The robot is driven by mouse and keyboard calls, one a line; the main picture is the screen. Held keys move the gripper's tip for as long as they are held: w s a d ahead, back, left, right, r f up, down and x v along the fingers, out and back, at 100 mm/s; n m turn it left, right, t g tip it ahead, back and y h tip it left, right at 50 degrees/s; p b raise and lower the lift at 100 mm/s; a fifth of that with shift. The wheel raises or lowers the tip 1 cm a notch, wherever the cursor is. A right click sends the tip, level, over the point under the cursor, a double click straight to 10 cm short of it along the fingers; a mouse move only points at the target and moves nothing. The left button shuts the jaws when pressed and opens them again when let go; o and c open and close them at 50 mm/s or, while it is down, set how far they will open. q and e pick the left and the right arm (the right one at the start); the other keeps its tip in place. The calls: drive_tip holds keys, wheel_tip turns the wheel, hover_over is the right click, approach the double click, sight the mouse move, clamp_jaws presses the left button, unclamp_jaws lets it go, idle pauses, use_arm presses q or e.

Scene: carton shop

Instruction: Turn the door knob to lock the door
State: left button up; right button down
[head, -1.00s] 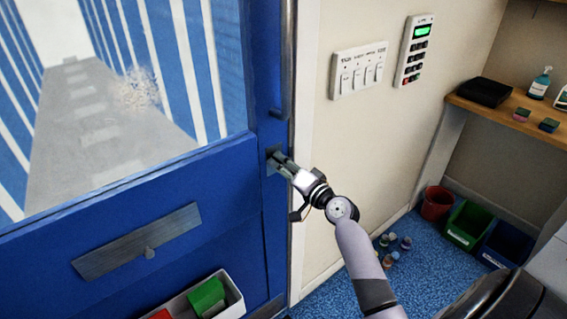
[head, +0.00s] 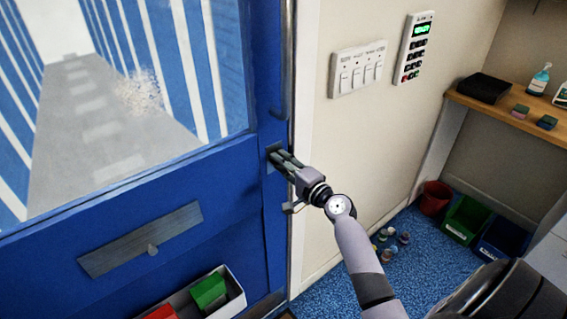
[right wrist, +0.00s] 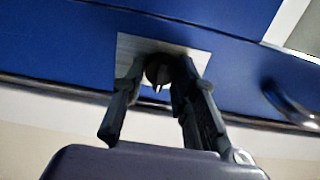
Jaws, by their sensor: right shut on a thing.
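The blue door (head: 190,170) has a window and stands at the left in the head view. The door knob (right wrist: 158,73) is small and dark, set on a square metal plate (right wrist: 125,48) in the right wrist view. The plate also shows at the door's right edge in the head view (head: 270,160). My right gripper (head: 278,156) reaches the plate, its fingers shut around the knob. In the right wrist view, the fingertips of the right gripper (right wrist: 160,76) hide parts of the knob. My left gripper is not in view.
A vertical metal handle (head: 286,65) is above the knob. A white switch panel (head: 358,69) and a keypad (head: 413,50) are on the wall. A white bin (head: 236,303) is low on the door. Bins and small bottles stand on the blue floor at right.

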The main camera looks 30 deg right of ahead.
drive_tip(key=shift+r, duration=0.25)
drive_tip(key=c, duration=1.2)
unclamp_jaws()
drive_tip(key=shift+a+f, duration=0.1)
drive_tip(key=shift+c, duration=0.2)
drive_tip(key=shift+s+f, duration=0.1)
drive_tip(key=s+d, duration=0.1)
drive_tip(key=s, duration=1.1)
